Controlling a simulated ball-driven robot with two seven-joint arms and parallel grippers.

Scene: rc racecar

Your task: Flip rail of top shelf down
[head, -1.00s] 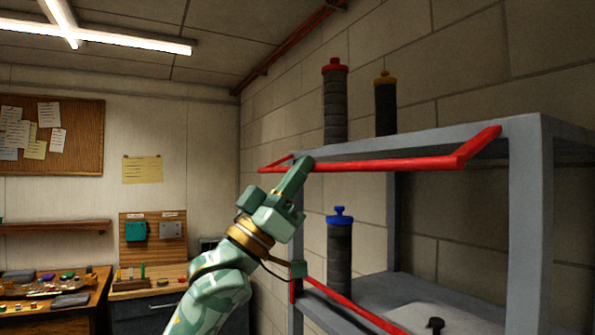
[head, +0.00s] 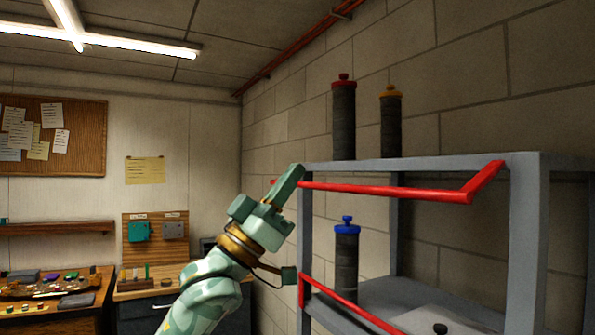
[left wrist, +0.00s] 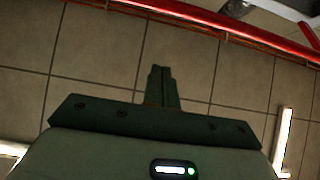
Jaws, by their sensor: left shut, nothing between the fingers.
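The top shelf (head: 425,163) is a grey board at the right of the head view. Its red rail (head: 390,190) juts out in front of the shelf, with its long bar a little below the board's edge. The right side arm of the rail slopes up to the shelf's front corner. My left gripper (head: 290,172) is shut and empty, its fingers pointing up at the left end of the rail and hiding part of it. I cannot tell whether they touch. The fingers also show in the left wrist view (left wrist: 161,85). My right gripper is not in view.
Red-capped (head: 343,118) and orange-capped (head: 390,120) dark cylinders stand on the top shelf. A blue-capped cylinder (head: 346,265) stands on the lower shelf, behind a lower red rail (head: 345,303). A red bar (left wrist: 200,22) crosses the wrist view; I cannot tell which.

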